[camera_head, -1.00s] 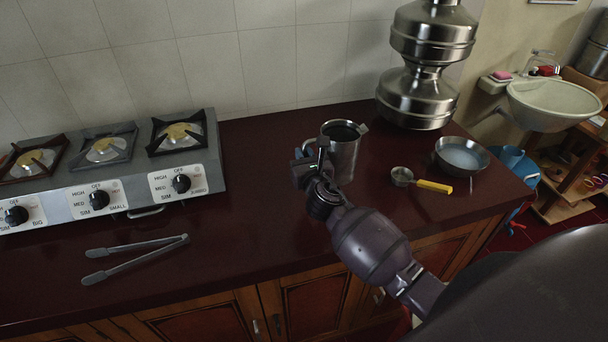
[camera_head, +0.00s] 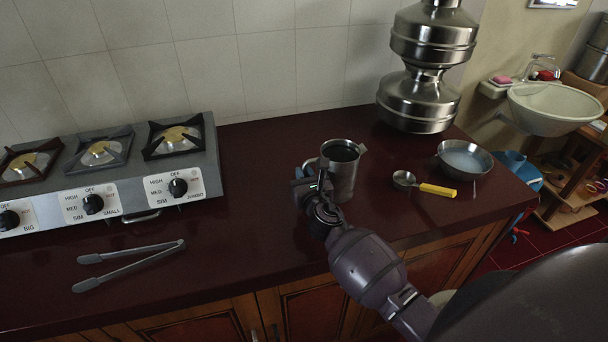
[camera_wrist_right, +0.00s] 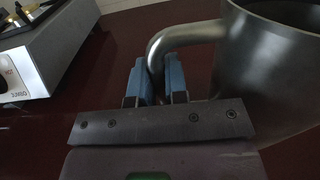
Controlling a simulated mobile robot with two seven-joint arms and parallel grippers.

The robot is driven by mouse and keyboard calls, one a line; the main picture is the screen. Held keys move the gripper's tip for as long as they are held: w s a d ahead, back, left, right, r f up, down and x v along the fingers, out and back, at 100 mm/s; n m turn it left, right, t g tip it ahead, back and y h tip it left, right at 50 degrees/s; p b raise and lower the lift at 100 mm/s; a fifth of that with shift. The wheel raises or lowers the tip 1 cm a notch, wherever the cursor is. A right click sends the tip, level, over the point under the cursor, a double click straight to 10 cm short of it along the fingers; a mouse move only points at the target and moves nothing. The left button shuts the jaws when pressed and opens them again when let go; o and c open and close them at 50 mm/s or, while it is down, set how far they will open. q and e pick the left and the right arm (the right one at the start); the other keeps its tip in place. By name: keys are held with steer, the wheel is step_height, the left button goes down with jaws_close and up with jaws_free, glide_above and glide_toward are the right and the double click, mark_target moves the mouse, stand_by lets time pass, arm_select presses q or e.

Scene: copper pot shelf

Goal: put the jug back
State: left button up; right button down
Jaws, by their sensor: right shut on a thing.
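The metal jug (camera_head: 344,172) is upright at the middle of the dark red counter, to the right of the stove. My right gripper (camera_head: 307,172) is at the jug's left side, where the handle is. In the right wrist view, the blue fingers of my right gripper (camera_wrist_right: 161,80) are shut on the curved jug handle (camera_wrist_right: 188,36), and the jug body (camera_wrist_right: 262,70) fills the right side. Whether the jug's base touches the counter is hard to tell. My left gripper is not in view.
A grey stove (camera_head: 110,180) stands at the left, with metal tongs (camera_head: 130,265) in front. A small yellow-handled pan (camera_head: 436,190) and a metal bowl (camera_head: 464,160) lie to the right. A tall steel vessel (camera_head: 418,98) stands behind. Bare counter lies between stove and jug.

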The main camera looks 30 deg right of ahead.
steer(key=c, duration=1.1)
jaws_free()
steer(key=shift+c, duration=0.2)
steer(key=shift+r, duration=0.1)
steer(key=v, duration=1.2)
steer(key=shift+r, duration=0.1)
